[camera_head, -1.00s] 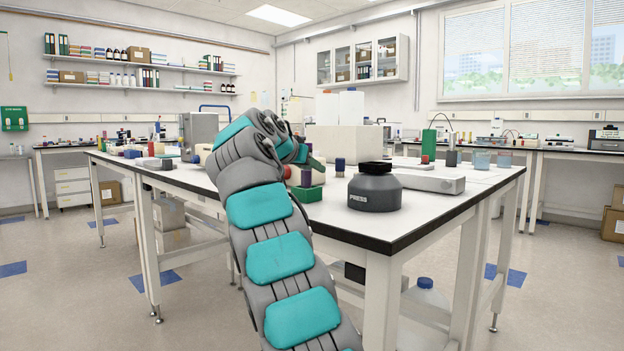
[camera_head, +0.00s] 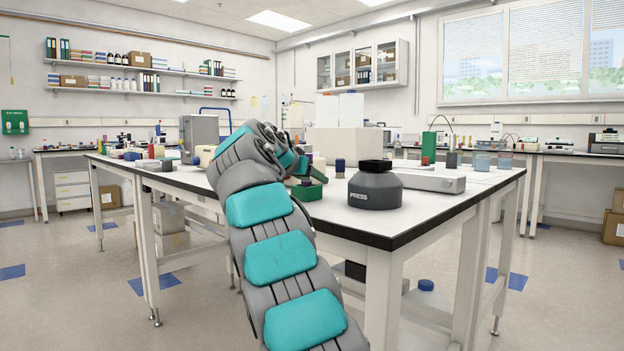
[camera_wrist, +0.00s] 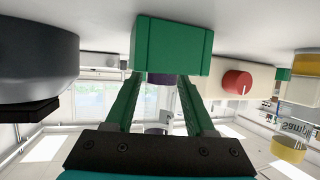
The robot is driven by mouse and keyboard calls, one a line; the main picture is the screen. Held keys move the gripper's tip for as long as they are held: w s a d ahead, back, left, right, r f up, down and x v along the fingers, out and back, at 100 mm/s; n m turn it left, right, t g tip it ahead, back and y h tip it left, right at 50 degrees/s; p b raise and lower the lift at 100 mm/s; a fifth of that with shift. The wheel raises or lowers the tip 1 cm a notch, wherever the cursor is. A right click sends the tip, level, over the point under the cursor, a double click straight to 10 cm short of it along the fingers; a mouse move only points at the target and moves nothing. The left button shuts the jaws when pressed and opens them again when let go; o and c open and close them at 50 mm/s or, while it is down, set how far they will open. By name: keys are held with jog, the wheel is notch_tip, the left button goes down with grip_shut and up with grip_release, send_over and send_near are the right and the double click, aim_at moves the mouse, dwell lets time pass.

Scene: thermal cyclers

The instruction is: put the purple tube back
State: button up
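The green rack (camera_head: 309,191) stands on the near bench beside the dark grey press. It also shows large at the top of the wrist view (camera_wrist: 172,45), which is upside down. The purple tube's dark purple part (camera_wrist: 162,79) shows beyond the rack's edge, between my fingertips; the rest of it is hidden. My gripper (camera_wrist: 162,77) has its two green fingers on either side of the tube, their tips at the rack's edge. Whether they press on the tube is too small to tell. In the head view my arm mostly hides my gripper.
The dark grey press (camera_head: 375,186) stands close to the right of the rack. A blue-capped item (camera_head: 340,167) stands behind, between them. A red knob (camera_wrist: 237,82) on a pale device shows right in the wrist view. The bench front right of the press is clear.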

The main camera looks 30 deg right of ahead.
jog(key=shift+o, duration=0.6)
jog(key=shift+r, duration=0.1)
jog(key=shift+s+a+r, duration=0.1)
jog(key=v, duration=1.1)
jog(key=shift+s+a+r, duration=0.1)
jog(key=shift+s+a, duration=0.1)
jog(key=shift+a, duration=0.05)
